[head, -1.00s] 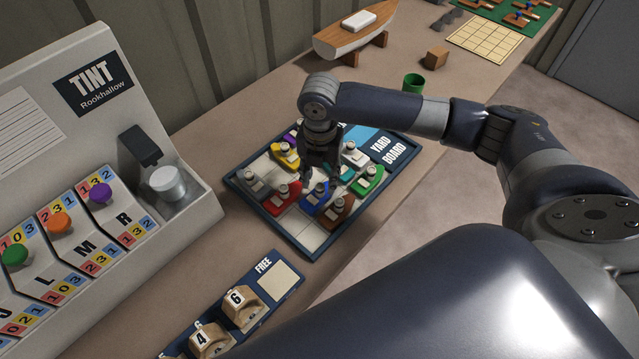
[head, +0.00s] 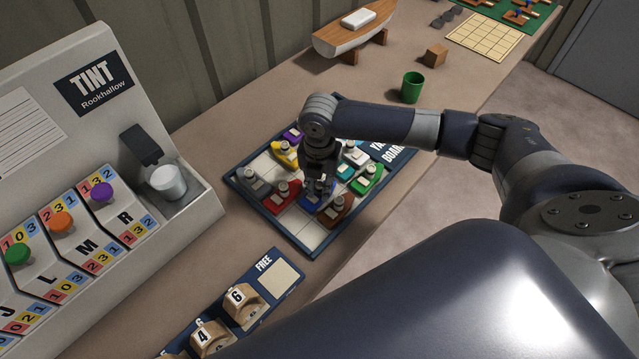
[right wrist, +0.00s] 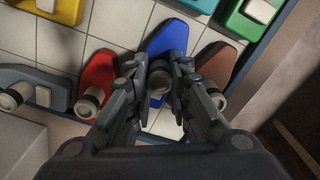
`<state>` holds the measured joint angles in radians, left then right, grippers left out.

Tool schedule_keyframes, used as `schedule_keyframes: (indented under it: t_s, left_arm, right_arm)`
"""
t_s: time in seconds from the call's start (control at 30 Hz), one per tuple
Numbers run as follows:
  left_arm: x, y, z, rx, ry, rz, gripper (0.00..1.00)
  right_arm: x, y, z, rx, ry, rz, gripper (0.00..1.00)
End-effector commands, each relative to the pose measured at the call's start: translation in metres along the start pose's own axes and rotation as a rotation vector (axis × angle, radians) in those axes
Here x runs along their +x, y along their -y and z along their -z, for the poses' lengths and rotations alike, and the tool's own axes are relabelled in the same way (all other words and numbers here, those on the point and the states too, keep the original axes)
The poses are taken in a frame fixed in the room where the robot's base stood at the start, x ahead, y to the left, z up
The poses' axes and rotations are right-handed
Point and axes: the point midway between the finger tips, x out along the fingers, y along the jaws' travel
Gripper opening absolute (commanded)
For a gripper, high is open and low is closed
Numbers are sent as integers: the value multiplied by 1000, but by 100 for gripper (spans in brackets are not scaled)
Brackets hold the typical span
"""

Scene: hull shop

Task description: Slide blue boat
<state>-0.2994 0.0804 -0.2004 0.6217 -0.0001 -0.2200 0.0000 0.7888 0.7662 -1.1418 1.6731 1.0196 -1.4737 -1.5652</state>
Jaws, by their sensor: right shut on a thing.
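The blue boat (head: 309,202) sits on the yard board (head: 299,247), between the red boat (head: 284,196) and the brown boat (head: 336,211). My right gripper (head: 318,190) points down over it and partly hides it in the head view. In the right wrist view the fingers of my right gripper (right wrist: 158,84) are shut on the grey funnel of the blue boat (right wrist: 166,38). The red boat (right wrist: 99,76) lies just left of it and the brown boat (right wrist: 218,62) just right. My left gripper is not in view.
Yellow (head: 285,155), green (head: 369,180), white and grey boats (head: 253,182) stand close by on the board. Empty tiles lie at the board's near edge. The tint machine (head: 150,190) stands at left, a green cup (head: 412,88) beyond the board.

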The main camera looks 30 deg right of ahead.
Motion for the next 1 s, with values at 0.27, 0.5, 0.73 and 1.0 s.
schedule_keyframes:
  t_s: [0.27, 0.5, 0.73, 1.0]
  left_arm:
    - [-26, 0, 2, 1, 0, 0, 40]
    - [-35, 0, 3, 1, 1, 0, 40]
    - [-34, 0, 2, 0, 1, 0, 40]
    - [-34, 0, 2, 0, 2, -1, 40]
  right_arm:
    - [-5, -18, 36, -4, -7, 0, 0]
    - [-1, -30, 60, -1, -4, 0, 0]
    - [0, -31, 62, -2, -6, -2, 0]
    - [0, -31, 60, -1, -4, -1, 40]
